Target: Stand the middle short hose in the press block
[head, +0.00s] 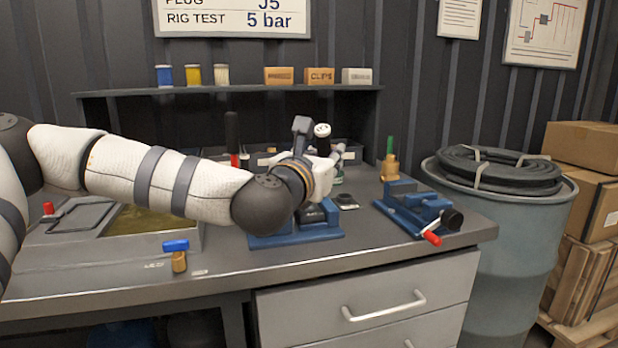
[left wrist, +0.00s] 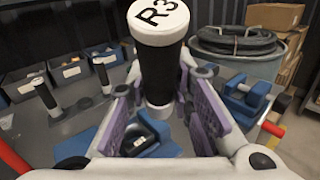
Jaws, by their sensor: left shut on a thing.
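My left gripper (left wrist: 160,108) is shut on a short black hose (left wrist: 162,68) with a white end cap marked R3. The hose stands roughly upright between the purple finger pads. In the head view the capped end of the hose (head: 322,138) shows above my left gripper (head: 324,170). A blue block with a black part (head: 292,236) sits on the bench beneath the gripper; it also shows in the left wrist view (left wrist: 168,150). I cannot tell surely whether this is the press block. The hose's lower end is hidden. My right gripper is not in view.
A blue vise with a red handle (head: 408,207) stands at the bench's right end. Other short capped hoses (left wrist: 45,96) stand at left in the left wrist view, near open bins (left wrist: 70,70). A brass fitting (head: 179,262) sits near the front. A drum (head: 518,240) stands right.

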